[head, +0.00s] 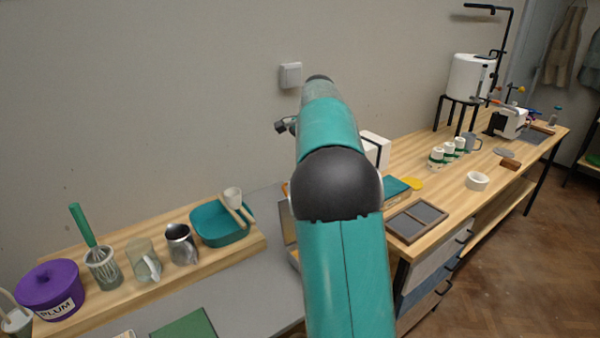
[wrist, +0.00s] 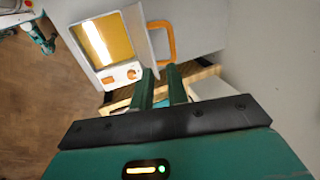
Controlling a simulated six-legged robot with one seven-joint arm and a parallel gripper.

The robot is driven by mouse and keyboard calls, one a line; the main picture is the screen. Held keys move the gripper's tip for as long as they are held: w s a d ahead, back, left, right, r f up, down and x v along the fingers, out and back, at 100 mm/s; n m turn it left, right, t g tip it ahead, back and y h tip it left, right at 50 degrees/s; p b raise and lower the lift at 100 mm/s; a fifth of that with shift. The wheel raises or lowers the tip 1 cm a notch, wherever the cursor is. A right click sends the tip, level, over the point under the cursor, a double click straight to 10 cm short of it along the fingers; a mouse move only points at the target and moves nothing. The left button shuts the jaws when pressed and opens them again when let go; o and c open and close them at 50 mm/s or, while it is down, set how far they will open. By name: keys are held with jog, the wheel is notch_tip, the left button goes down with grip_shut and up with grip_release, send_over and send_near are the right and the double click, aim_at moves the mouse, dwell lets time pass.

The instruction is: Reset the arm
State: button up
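My arm, teal with a black joint, stretches forward and up through the middle of the head view. It hides my gripper there. In the wrist view my gripper (wrist: 160,78) shows two dark green fingers with a narrow gap between them. Nothing is held in the gap. Beyond the fingertips is a white appliance (wrist: 145,45) with a lit yellow interior, an orange knob and an orange handle. I cannot tell how far it is from the fingertips.
At left, a wooden board (head: 150,290) holds a purple PLUM pot (head: 50,292), a whisk in a jar, a metal pitcher (head: 181,246) and a teal basin (head: 222,228). At right, a wooden bench (head: 440,190) carries a framed grey tray (head: 416,221), rolls and a white ring (head: 477,181).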

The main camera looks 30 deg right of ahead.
jog(key=shift+v, duration=1.35)
jog(key=s+a+r+n+t, duration=0.15)
jog(key=s+a+n, duration=0.25)
jog(key=s+a, duration=0.45)
jog(key=s+a+r+n, duration=0.2)
jog(key=s+a+n, duration=0.35)
jog(key=a, duration=0.55)
jog(key=s+a+f+n, duration=0.4)
jog(key=s+a, duration=0.1)
jog(key=s, duration=0.3)
jog(key=s+a+f+n, duration=0.4)
jog(key=s+a+f, duration=0.1)
jog(key=s, duration=0.4)
jog(key=shift+a+t, duration=0.35)
jog(key=shift+a, duration=0.2)
